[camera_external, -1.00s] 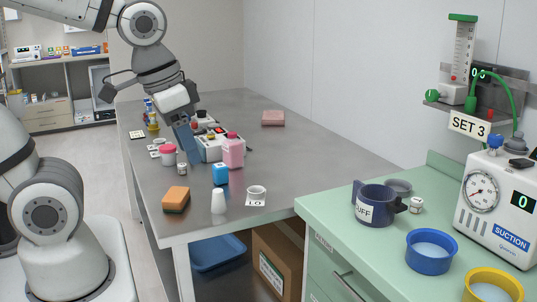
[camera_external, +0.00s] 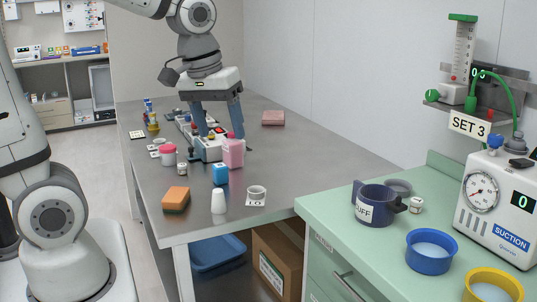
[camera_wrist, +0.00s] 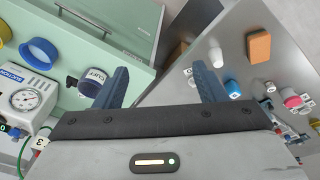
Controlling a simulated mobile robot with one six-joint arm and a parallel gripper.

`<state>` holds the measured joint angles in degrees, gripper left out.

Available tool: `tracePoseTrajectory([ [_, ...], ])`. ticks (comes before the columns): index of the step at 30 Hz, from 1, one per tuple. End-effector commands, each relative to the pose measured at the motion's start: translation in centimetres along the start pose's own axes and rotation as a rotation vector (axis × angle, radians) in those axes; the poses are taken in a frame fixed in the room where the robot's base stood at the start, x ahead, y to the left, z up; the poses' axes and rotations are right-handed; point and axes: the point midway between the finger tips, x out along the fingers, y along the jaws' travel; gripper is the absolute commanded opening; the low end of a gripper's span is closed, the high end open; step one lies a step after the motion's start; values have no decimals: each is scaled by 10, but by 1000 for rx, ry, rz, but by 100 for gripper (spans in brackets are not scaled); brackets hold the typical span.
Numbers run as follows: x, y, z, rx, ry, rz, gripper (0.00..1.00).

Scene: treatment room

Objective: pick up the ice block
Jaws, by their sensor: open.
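A small bright blue cube (camera_external: 220,173), which looks like the ice block, sits on the grey metal table in front of a pink bottle (camera_external: 233,153). The cube also shows in the wrist view (camera_wrist: 232,88), to the right of the right finger. My gripper (camera_external: 221,132) points down, open and empty, above the table behind the cube and by the pink bottle. In the wrist view my gripper (camera_wrist: 159,68) has its two blue fingers wide apart with nothing between them.
A pink-lidded jar (camera_external: 168,155) stands left. The green counter (camera_external: 330,222) holds a dark blue mug (camera_external: 375,205). The table's right part is clear.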

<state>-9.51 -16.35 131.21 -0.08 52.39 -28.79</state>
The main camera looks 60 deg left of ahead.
Motion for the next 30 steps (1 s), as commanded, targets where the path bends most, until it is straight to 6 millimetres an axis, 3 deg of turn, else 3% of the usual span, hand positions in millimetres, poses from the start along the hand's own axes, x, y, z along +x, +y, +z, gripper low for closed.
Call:
tracePoseTrajectory([
  [1,11,-4,-24,-147,-12,-19,65],
  [8,53,-38,-121,-826,-26,-86,65],
  [14,107,-96,-196,-1415,-18,-152,65],
  [18,152,-151,-237,-1824,0,-201,65],
  [24,207,-223,-268,-2290,34,-262,65],
  [30,231,-256,-277,-2496,56,-287,65],
])
